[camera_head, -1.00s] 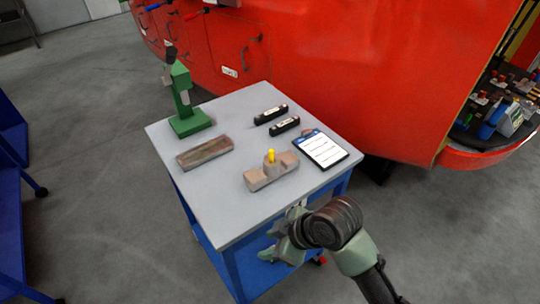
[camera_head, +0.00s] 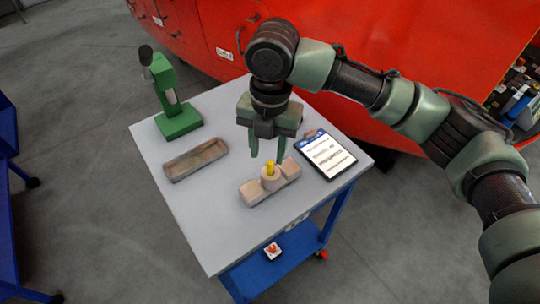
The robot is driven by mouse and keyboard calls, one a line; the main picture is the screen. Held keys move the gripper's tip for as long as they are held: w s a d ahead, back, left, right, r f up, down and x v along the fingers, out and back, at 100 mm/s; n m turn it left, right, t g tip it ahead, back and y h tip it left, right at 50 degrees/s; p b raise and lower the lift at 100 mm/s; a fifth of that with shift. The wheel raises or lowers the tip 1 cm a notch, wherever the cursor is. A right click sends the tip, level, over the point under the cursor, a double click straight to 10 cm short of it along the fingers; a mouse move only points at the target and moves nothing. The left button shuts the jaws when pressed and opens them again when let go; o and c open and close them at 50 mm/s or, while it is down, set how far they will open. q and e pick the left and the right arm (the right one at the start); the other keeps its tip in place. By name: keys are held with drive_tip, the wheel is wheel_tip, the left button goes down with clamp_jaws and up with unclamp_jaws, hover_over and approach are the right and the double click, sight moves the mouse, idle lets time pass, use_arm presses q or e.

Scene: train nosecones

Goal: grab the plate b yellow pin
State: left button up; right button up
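The yellow pin (camera_head: 270,168) stands upright in the middle of a beige block-shaped fixture (camera_head: 253,193) on the grey table top (camera_head: 215,228). My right gripper (camera_head: 267,156) points down just above and behind the pin. Its two fingers are spread apart, one to each side of the pin in the picture, with nothing between them that I can see held. Whether the fingertips reach down to the pin's height is hard to tell. My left gripper is not in view.
A shallow tray (camera_head: 172,176) and a green press-like tool (camera_head: 179,120) stand on the left of the table. A clipboard (camera_head: 345,160) lies to the right. A small white item with red (camera_head: 273,250) is on the blue lower shelf. The red train body (camera_head: 345,40) rises behind.

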sight(270, 162)
drive_tip(key=shift+w+d+r, duration=0.35)
drive_tip(key=shift+w+r, duration=0.05)
drive_tip(key=shift+r, duration=0.1)
drive_tip(key=shift+d, duration=0.1)
wheel_tip(270, 162, down, 3)
drive_tip(key=shift+r+n+p, duration=0.2)
drive_tip(key=shift+n+p, duration=0.1)
drive_tip(key=shift+p, duration=0.05)
drive_tip(key=f, duration=0.1)
drive_tip(key=f+p, duration=0.1)
drive_tip(key=f, duration=0.1)
drive_tip(key=shift+a+f, duration=0.2)
drive_tip(key=shift+f, duration=0.5)
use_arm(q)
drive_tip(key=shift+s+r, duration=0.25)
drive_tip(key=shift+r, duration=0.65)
use_arm(e)
drive_tip(key=shift+f, duration=0.15)
drive_tip(key=shift+w, duration=0.1)
clamp_jaws()
